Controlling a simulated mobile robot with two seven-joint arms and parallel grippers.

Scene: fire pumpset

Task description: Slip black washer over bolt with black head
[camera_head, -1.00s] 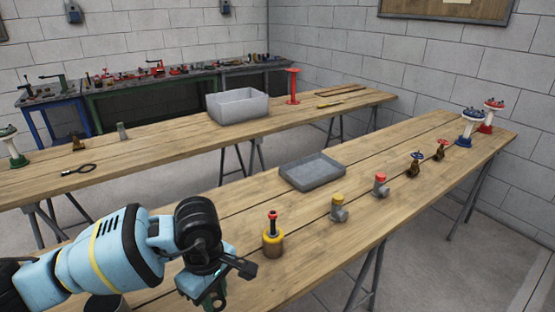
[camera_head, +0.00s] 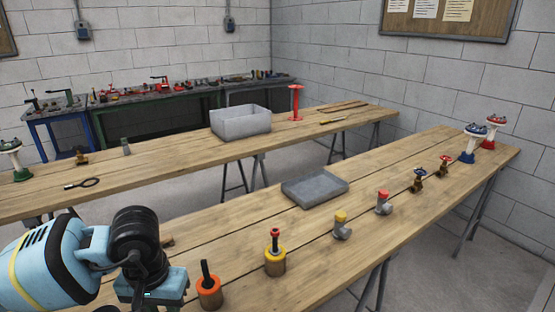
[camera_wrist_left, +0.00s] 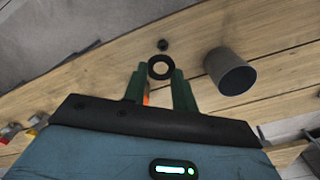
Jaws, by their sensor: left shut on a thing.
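My left gripper (camera_wrist_left: 160,72) has green fingers shut on the black washer (camera_wrist_left: 160,67), a flat ring held at the fingertips in the left wrist view. In the head view only my left wrist shows at lower left; the fingertips and washer are hidden. A black rod, seemingly the bolt with black head (camera_head: 205,271), stands upright in an orange-topped holder (camera_head: 209,291) just right of the wrist. In the wrist view a bit of orange (camera_wrist_left: 146,98) shows between the fingers. The washer is apart from the rod in the head view. My right gripper is not in view.
A yellow holder (camera_head: 275,262) with a red-topped rod stands beyond the orange one. Pipe fittings and valves (camera_head: 418,180) line the table's right edge. A grey tray (camera_head: 314,189) lies behind. The wrist view shows a grey cylinder (camera_wrist_left: 230,72) and a small dark object (camera_wrist_left: 162,45).

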